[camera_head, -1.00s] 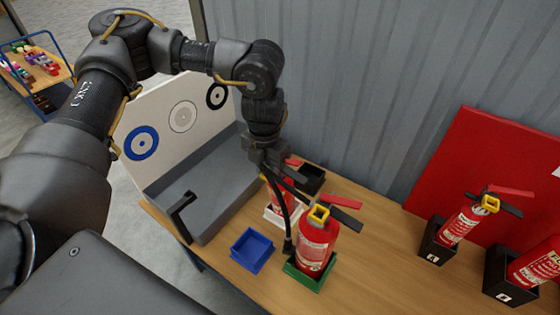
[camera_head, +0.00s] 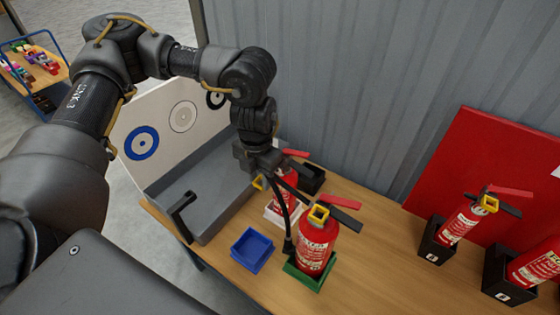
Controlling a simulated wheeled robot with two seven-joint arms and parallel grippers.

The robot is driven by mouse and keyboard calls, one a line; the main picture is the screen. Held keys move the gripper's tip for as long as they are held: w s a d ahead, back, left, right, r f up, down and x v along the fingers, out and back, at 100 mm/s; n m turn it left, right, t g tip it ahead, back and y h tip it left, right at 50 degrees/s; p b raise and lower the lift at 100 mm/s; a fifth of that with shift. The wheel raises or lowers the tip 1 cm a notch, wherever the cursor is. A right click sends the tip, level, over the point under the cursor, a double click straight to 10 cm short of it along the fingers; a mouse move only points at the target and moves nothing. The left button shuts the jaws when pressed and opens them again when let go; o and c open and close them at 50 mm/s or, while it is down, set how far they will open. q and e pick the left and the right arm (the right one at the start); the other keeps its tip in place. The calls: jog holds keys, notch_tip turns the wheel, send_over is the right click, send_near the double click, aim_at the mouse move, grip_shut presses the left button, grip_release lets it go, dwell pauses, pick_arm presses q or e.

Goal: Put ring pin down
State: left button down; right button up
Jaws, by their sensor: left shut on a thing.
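My left gripper (camera_head: 264,174) is shut on a small yellow ring pin (camera_head: 258,183), held up over the near side of the grey tray. It is just left of a red fire extinguisher (camera_head: 285,190) in a white holder (camera_head: 272,217), which the gripper partly hides. A second red extinguisher (camera_head: 314,248) stands upright in a green holder (camera_head: 305,280), with a yellow ring (camera_head: 319,212) at its top. An empty blue tray (camera_head: 252,250) sits on the wooden table left of it. My right gripper is not in view.
A grey tray (camera_head: 207,205) with a target board (camera_head: 165,125) stands at the left. A black holder (camera_head: 313,180) is behind the extinguishers. More extinguishers (camera_head: 462,222) stand in black holders at the right, before a red panel (camera_head: 480,150). The table's (camera_head: 385,265) middle is clear.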

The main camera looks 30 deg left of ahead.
pick_arm(q)
jog(key=n, duration=0.3)
jog(key=shift+d+f, duration=0.15)
jog(key=n, duration=0.3)
jog(key=n+b, duration=0.1)
jog(key=shift+d+f+n, duration=0.15)
jog(key=shift+d+n, duration=0.15)
jog(key=n, duration=0.7)
jog(key=shift+d+f+b, duration=0.2)
jog(key=shift+d+b, duration=0.2)
jog(key=n, duration=0.5)
jog(key=d+n+b, duration=0.1)
jog(key=n, duration=1.1)
jog(key=shift+d+f+b, duration=0.3)
jog(key=shift+d+f, duration=0.1)
jog(key=shift+d, duration=0.1)
